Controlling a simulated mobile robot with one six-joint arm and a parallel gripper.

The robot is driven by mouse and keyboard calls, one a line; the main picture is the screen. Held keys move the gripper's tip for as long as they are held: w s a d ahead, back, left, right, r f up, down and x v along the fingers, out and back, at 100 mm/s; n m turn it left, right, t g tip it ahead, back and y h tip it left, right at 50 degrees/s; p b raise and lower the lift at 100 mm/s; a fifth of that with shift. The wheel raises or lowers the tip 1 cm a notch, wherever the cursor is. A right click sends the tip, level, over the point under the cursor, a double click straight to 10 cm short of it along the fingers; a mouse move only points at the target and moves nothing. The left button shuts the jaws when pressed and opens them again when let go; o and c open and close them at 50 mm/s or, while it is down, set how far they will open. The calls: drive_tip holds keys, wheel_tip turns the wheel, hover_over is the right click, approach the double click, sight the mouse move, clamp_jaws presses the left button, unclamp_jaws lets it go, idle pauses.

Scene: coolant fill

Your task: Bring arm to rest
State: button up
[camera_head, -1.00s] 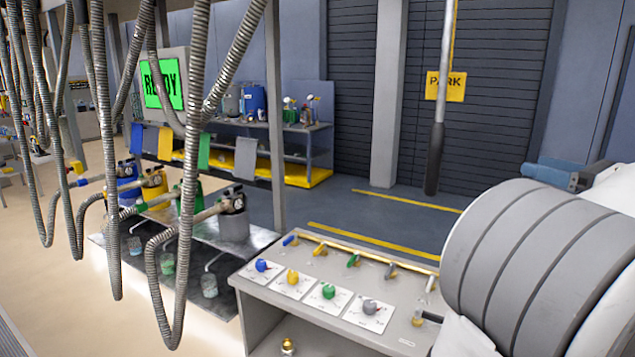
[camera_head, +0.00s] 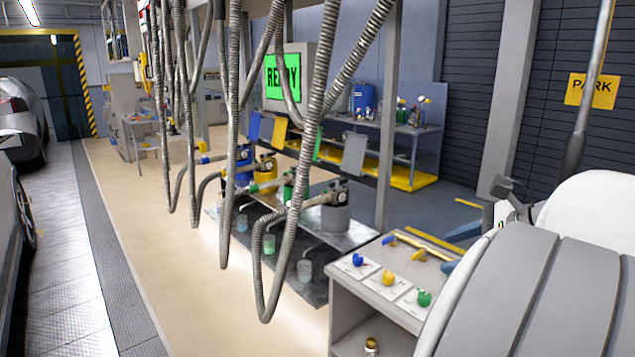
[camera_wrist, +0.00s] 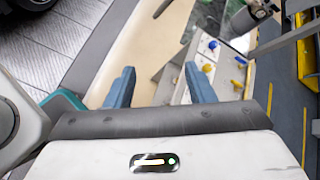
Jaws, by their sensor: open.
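My gripper (camera_wrist: 160,67) shows in the wrist view as two blue fingers, wide apart with nothing between them. In the head view my arm fills the lower right, and a blue part of the gripper shows beside it, past the right end of the grey cabinet (camera_head: 345,300). The rest of the gripper is hidden behind my arm. The cabinet top carries cards with a blue knob (camera_head: 357,259), a yellow knob (camera_head: 388,277) and a green knob (camera_head: 424,298). The cabinet's right end is hidden by my arm.
Several ribbed hoses (camera_head: 310,130) hang in front of a metal tray with dispensers and jars. A screen (camera_head: 284,78) reads READY. A PARK sign (camera_head: 590,91) is on the right. Cars (camera_head: 18,115) stand at the left; the beige floor (camera_head: 165,240) between is clear.

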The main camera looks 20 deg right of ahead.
drive_tip(key=s+a+f+n+g+h, duration=0.2)
drive_tip(key=s+a+f+n, duration=0.1)
drive_tip(key=a+f+n, duration=0.5)
drive_tip(key=s+a+f+n+g+h+b, duration=0.1)
drive_tip(key=s+a+f+n+g+h, duration=0.1)
drive_tip(key=a+f+n, duration=0.6)
drive_tip(key=shift+s+a+f+n+g+h, duration=0.3)
drive_tip(key=shift+s+a+n+g, duration=0.55)
drive_tip(key=shift+a+n, duration=3)
drive_tip(key=shift+d+r+n, duration=0.1)
drive_tip(key=shift+d+n, duration=0.15)
drive_tip(key=shift+d, duration=0.15)
drive_tip(key=shift+c, duration=0.3)
drive_tip(key=shift+c, duration=1.1)
